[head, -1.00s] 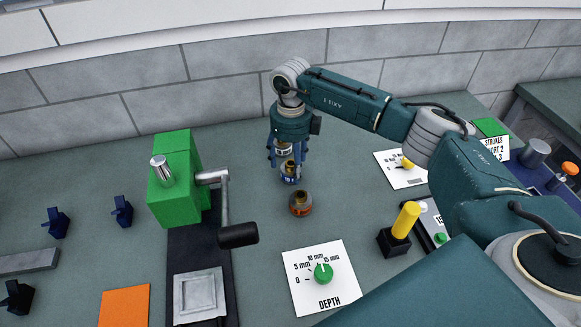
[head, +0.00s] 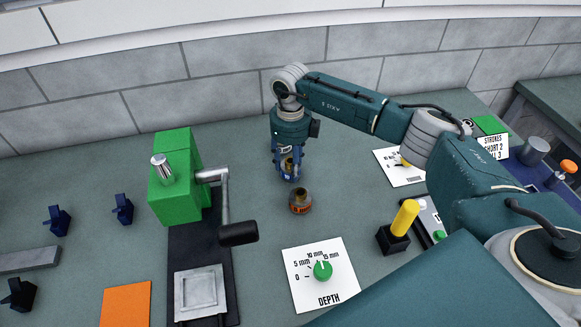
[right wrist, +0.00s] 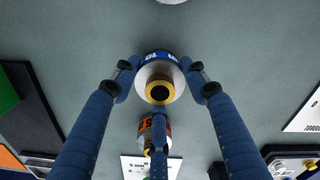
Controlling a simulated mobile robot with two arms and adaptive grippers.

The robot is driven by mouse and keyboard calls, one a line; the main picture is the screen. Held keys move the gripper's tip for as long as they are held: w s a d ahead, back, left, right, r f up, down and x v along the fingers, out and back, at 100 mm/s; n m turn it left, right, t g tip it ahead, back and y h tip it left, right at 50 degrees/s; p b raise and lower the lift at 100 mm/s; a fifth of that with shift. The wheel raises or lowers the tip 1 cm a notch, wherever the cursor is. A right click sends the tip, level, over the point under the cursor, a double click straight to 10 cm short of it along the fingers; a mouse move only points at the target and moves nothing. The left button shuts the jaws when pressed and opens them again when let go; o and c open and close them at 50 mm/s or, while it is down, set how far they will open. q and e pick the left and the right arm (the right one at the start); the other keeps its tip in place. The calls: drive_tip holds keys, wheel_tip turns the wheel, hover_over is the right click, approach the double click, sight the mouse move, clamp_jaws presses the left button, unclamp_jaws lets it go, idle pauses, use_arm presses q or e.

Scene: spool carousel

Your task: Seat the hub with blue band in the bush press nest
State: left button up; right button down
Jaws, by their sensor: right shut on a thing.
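The hub with blue band (head: 288,172) stands on the bench behind the orange-banded hub. In the right wrist view the blue-banded hub (right wrist: 160,76) has a silver body and a brass bush with a dark bore. My right gripper (head: 287,175) points down, with its blue fingers shut around this hub and partly hiding it. The green bush press (head: 176,180) with a crank is at left. A grey square plate with a raised frame (head: 200,294), which looks like the nest, lies on its dark base. My left gripper is not in view.
The orange-banded hub (head: 300,203) stands close in front of my right gripper. A DEPTH dial card (head: 325,290), a yellow-handled lever (head: 404,218) and an orange square (head: 126,305) lie nearer. Another silver round part (right wrist: 172,1) shows at the wrist view's top edge.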

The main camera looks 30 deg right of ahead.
drive_tip(key=shift+r, duration=0.15)
wheel_tip(320, 180, up, 20)
drive_tip(key=b, duration=0.5)
